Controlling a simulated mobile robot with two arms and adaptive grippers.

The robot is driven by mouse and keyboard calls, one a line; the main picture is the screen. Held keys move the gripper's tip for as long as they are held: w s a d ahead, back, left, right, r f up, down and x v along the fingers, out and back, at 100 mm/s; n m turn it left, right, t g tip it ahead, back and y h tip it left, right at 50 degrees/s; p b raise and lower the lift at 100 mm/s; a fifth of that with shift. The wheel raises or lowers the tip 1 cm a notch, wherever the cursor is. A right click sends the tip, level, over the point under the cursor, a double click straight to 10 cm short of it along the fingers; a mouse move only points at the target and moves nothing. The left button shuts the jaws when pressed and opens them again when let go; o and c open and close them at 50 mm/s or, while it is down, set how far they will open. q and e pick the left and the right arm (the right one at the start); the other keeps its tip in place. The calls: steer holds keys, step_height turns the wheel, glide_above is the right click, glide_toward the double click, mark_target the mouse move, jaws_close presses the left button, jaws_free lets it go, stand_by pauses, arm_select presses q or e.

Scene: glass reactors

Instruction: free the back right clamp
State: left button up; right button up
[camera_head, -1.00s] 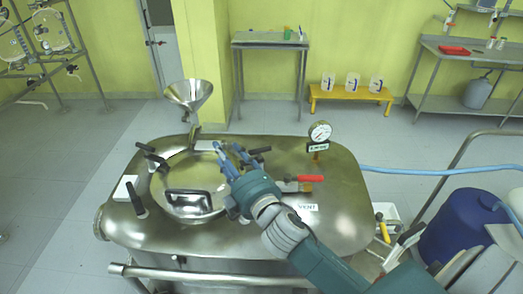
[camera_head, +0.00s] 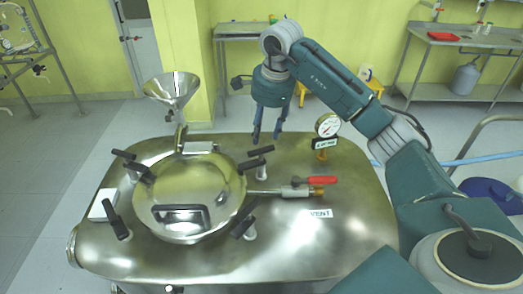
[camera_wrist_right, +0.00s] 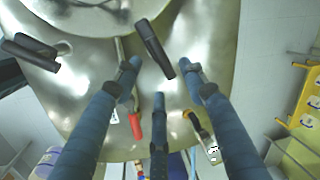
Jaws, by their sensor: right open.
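The back right clamp (camera_head: 252,164) has black bar handles on a short metal post, at the back right rim of the round steel lid (camera_head: 222,208). In the wrist view its black handle (camera_wrist_right: 155,48) lies just beyond my fingertips. My right gripper (camera_head: 267,137) is open and empty, pointing down above and behind the clamp. In the wrist view its three blue fingers (camera_wrist_right: 160,78) are spread, with no contact to be seen. Whether the clamp grips the lid I cannot tell. My left gripper is not in view.
A valve with a red handle (camera_head: 322,180) and a pressure gauge (camera_head: 327,125) stand right of the clamp. The front right clamp (camera_head: 243,227) is nearer. A steel funnel (camera_head: 173,90) rises behind the lid.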

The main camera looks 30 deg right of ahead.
mark_target(266, 149)
steer(key=shift+h, duration=0.3)
steer(key=x, duration=0.3)
steer(key=d+p+x, duration=0.1)
steer(key=x, duration=0.2)
steer(key=p+x, duration=0.1)
steer(key=x, duration=0.3)
steer(key=shift+s+d+f, duration=0.1)
steer(key=shift+s+d, duration=0.15)
steer(key=shift+s, duration=0.1)
steer(key=shift+c, duration=0.5)
jaws_close()
